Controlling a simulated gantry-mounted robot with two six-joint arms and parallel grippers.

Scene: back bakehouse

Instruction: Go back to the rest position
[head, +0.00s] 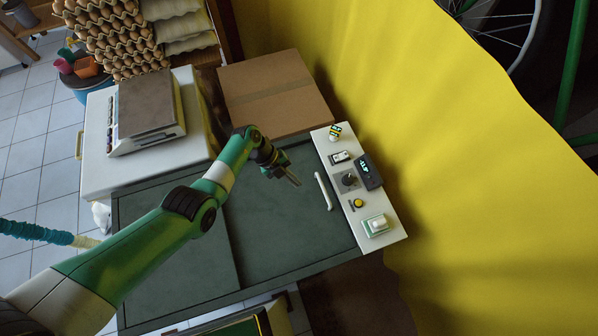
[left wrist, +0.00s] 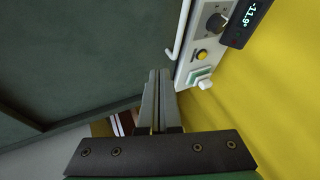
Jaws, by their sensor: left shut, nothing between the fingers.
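My left arm, green and white, reaches in from the lower left in the head view. My left gripper (head: 294,181) is shut and empty above the dark green sliding lid of a chest unit (head: 280,225), to the left of the lid's white handle (head: 323,190). In the left wrist view the closed fingers (left wrist: 160,100) point toward the unit's edge, with the white handle (left wrist: 179,32) just beyond them. My right gripper is in neither view.
A white control panel (head: 338,145) with a dark display (head: 368,171), knob (head: 349,180), yellow button (head: 358,203) and white switch (head: 376,225) lies right of the lid. A cardboard box (head: 272,88), a scale (head: 148,105) and egg trays (head: 112,38) stand behind. Yellow sheeting (head: 460,170) bounds the right.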

